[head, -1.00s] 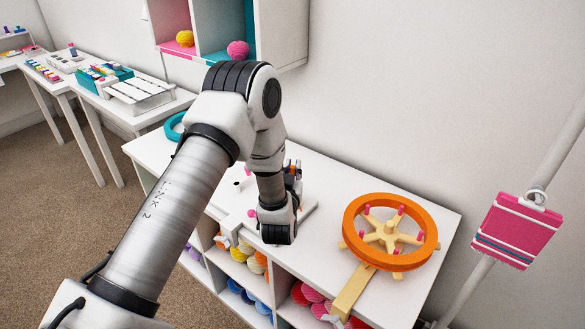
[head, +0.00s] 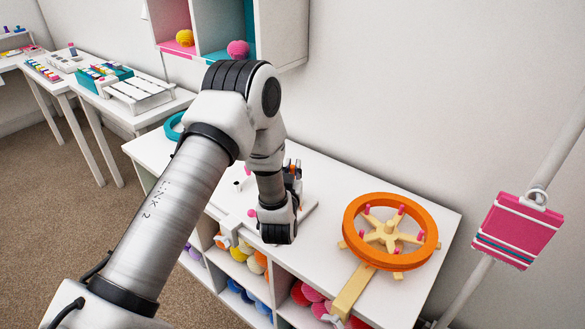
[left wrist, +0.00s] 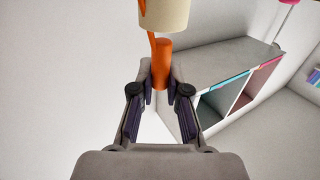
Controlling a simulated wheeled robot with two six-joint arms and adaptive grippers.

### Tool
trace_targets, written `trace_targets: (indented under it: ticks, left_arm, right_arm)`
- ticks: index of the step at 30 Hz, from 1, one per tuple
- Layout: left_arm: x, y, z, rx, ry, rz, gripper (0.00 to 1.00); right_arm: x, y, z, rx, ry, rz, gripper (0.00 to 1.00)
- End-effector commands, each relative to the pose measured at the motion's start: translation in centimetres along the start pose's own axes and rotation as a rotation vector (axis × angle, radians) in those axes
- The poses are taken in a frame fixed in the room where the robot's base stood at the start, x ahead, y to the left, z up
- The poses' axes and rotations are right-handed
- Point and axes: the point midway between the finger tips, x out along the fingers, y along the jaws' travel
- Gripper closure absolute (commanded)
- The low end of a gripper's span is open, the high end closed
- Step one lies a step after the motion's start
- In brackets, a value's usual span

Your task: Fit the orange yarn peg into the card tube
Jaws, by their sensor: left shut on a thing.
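The orange yarn peg (left wrist: 161,62) is between the fingertips of my left gripper (left wrist: 161,84) in the left wrist view. The gripper is shut on it. A cream cylinder (left wrist: 163,14), which looks like the card tube, is just beyond the peg at the top edge, partly cut off. A thin orange strip (left wrist: 151,44) runs between the two. I cannot tell whether peg and tube touch. In the head view my left gripper (head: 293,172) hangs over the white table, largely hidden behind my own arm. My right gripper is not in view.
An orange ring with a tan spoked hub (head: 388,233) stands on the white table (head: 330,180) to the right. Cubbies with yarn balls (head: 238,253) are below. A wall shelf (head: 283,25) is behind, and a pink card (head: 517,230) hangs at right.

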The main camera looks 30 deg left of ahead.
Motion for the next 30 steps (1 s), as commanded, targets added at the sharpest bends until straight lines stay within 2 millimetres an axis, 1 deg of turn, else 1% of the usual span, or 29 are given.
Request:
trace_targets:
  ticks: [11,30]
  left_arm:
    - [0.0,0.0,0.1,0.0,0.0,0.0,0.99]
    - [0.0,0.0,1.6,0.0,0.0,0.0,0.99]
  right_arm:
    - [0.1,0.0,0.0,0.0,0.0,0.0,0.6]
    - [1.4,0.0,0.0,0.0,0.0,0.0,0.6]
